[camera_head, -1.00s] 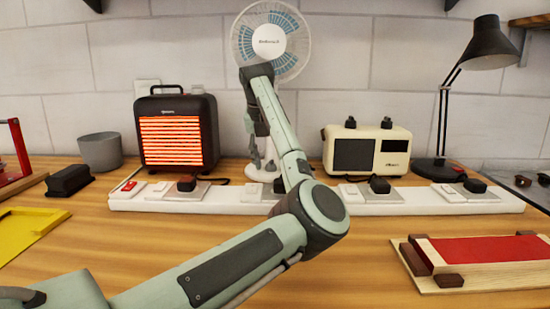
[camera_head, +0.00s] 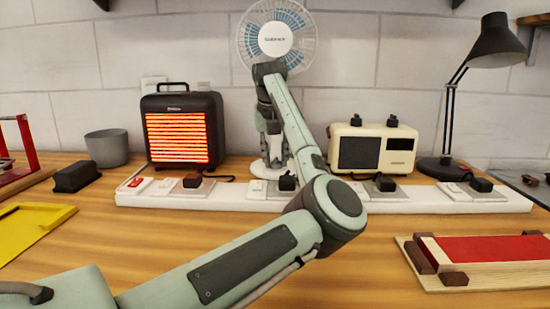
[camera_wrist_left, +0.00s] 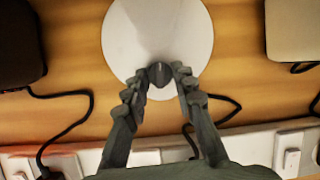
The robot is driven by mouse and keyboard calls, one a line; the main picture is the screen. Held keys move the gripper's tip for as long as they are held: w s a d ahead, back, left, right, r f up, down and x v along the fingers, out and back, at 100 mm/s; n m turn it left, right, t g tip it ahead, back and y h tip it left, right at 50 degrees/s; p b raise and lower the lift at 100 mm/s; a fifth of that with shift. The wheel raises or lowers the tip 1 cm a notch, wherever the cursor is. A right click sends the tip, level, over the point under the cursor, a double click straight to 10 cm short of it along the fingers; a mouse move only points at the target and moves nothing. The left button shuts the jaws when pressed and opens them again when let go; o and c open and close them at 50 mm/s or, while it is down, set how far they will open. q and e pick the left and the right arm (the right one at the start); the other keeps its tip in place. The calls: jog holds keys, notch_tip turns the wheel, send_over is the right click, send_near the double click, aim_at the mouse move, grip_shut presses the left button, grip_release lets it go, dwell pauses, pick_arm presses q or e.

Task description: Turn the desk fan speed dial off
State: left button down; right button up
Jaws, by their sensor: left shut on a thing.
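The desk fan (camera_head: 277,38) stands against the back wall, its pole partly hidden behind my left arm. Its round white base (camera_head: 262,171) shows below the arm, and in the left wrist view the base (camera_wrist_left: 150,30) fills the upper middle. A dark grey speed dial (camera_wrist_left: 160,74) sits at the near edge of the base. My left gripper (camera_wrist_left: 160,80) is shut on the dial, with one finger on each side. In the head view this gripper (camera_head: 273,155) points down over the base. The dial's setting cannot be read. My right gripper is not in view.
A long white power strip (camera_head: 240,197) with plugs and switches runs in front of the fan. A glowing heater (camera_head: 180,130) stands left, a cream radio (camera_head: 375,150) right, and a black lamp (camera_head: 440,167) farther right. Black cables lie near the base.

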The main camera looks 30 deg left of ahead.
pick_arm(q)
jog(key=shift+n, duration=0.6)
jog(key=c, duration=1.2)
grip_release()
